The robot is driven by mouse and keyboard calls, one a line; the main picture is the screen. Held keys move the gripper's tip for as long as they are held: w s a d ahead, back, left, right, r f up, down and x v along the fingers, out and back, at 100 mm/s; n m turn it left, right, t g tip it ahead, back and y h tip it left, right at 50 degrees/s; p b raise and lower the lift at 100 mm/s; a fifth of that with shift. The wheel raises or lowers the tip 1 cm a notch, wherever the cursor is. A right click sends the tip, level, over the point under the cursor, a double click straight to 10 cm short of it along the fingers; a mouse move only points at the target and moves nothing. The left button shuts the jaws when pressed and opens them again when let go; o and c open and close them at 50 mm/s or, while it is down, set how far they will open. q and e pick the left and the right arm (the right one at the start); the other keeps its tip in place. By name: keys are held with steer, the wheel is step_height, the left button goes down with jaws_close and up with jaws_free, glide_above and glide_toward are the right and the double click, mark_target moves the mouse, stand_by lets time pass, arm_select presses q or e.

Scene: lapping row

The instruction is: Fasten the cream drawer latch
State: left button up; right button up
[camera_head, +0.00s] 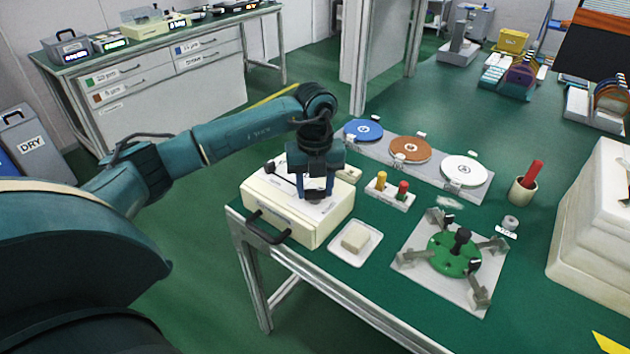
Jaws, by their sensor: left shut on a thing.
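A cream drawer unit (290,231) with a dark front handle (266,229) stands at the near left corner of the green table. My left gripper (316,192) points down over the top of this unit, its fingers at a dark piece on the top face. It is shut on that small dark part, which looks like the latch; the fingers hide most of it. A dark lever-like piece (270,168) also shows on the top, left of the fingers. Whether the latch is fastened cannot be seen. My right gripper is not in view.
A white tray with a pale block (355,237) lies right of the unit. A green fixture (455,255) with clamps sits further right. Yellow and red pegs (390,189) and several discs (411,150) stand behind. A cream housing (597,220) bounds the right.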

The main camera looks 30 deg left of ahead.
mark_target(315, 190)
arm_select(q)
steer(key=n+p, duration=0.1)
steer(key=n, duration=0.2)
steer(key=shift+r+n, duration=0.15)
steer(key=shift+n, duration=0.25)
steer(key=n+p, duration=0.2)
steer(key=n, duration=0.2)
steer(key=shift+n, duration=0.5)
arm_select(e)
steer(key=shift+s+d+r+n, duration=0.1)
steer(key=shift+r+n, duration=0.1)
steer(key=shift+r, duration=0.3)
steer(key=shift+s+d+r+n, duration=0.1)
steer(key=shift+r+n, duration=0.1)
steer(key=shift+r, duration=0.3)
arm_select(q)
steer(key=shift+n, duration=0.3)
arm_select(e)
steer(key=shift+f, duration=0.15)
arm_select(q)
steer(key=o, duration=1)
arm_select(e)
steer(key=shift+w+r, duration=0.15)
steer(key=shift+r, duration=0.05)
arm_select(q)
step_height(315, 190, up, 13)
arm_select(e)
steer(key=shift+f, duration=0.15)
